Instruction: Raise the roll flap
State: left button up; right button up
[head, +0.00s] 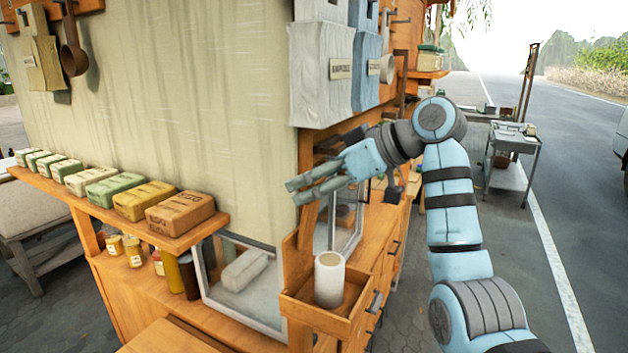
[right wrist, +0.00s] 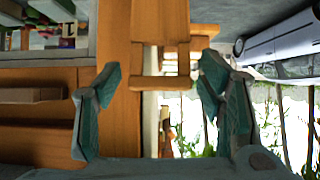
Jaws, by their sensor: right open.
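The roll flap appears as a large beige canvas sheet (head: 165,110) hanging down the stall's side, its lower edge behind the shelf of wrapped blocks. My right gripper (head: 293,193) is open, with its fingers pointing left beside the flap's right edge near a wooden corner post. I cannot tell whether they touch the flap. In the right wrist view, my right gripper (right wrist: 160,85) has its fingers apart on either side of a wooden crosspiece (right wrist: 160,83), apparently beyond the tips. The flap is not clearly seen there. My left gripper is not in view.
A shelf (head: 190,236) holds several wrapped blocks. A white cylinder (head: 329,280) stands in a wooden box (head: 318,317) below my right gripper. Grey and blue bags (head: 320,85) hang above it. A grey cart (head: 512,165) stands on the open road at right.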

jog(key=shift+d+r, duration=0.1)
jog(key=v, duration=1.2)
